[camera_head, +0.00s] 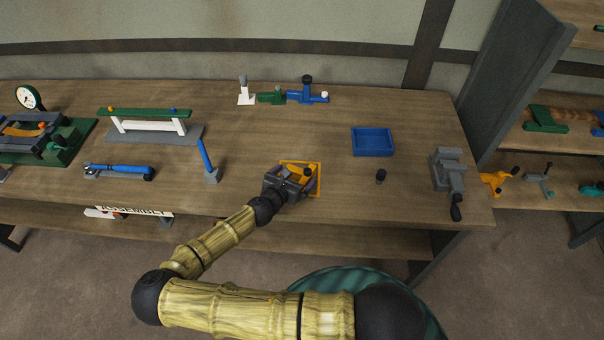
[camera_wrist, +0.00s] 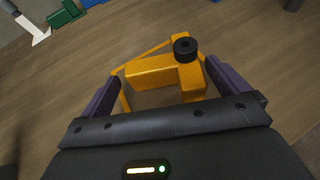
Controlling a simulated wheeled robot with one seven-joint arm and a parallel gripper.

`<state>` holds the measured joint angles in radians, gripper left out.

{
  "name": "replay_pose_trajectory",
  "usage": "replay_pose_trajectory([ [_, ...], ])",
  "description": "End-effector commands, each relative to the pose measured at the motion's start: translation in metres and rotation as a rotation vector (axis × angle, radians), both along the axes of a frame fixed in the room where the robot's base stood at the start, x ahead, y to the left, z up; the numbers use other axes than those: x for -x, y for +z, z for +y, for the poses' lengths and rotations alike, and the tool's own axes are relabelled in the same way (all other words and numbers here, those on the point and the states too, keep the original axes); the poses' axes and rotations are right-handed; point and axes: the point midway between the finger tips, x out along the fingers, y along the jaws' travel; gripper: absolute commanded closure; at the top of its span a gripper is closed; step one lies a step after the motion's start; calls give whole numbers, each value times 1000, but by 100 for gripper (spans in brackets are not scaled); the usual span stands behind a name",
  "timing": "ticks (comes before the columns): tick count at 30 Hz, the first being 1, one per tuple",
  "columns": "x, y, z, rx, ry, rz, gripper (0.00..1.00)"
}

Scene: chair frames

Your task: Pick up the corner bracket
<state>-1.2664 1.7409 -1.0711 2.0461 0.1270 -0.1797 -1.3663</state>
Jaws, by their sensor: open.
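The corner bracket (camera_wrist: 150,73) is an orange L-shaped piece with a black round knob at its corner. In the head view the bracket (camera_head: 301,172) lies within an orange square outline (camera_head: 320,178) on the table, partly hidden by my gripper (camera_head: 300,182). My gripper's purple fingers (camera_wrist: 163,80) are open, one on each side of the bracket in the wrist view. I cannot tell whether either finger touches it.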

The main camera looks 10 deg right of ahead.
Motion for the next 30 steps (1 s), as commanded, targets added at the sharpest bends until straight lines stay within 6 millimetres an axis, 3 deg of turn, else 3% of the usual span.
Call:
replay_pose_trajectory([
  [7, -21, -9, -21, -1, -3, -1, 0],
  [23, -21, -10, -21, -1, -2, -1, 0],
  [30, -21, -10, -21, -1, -2, -1, 45],
])
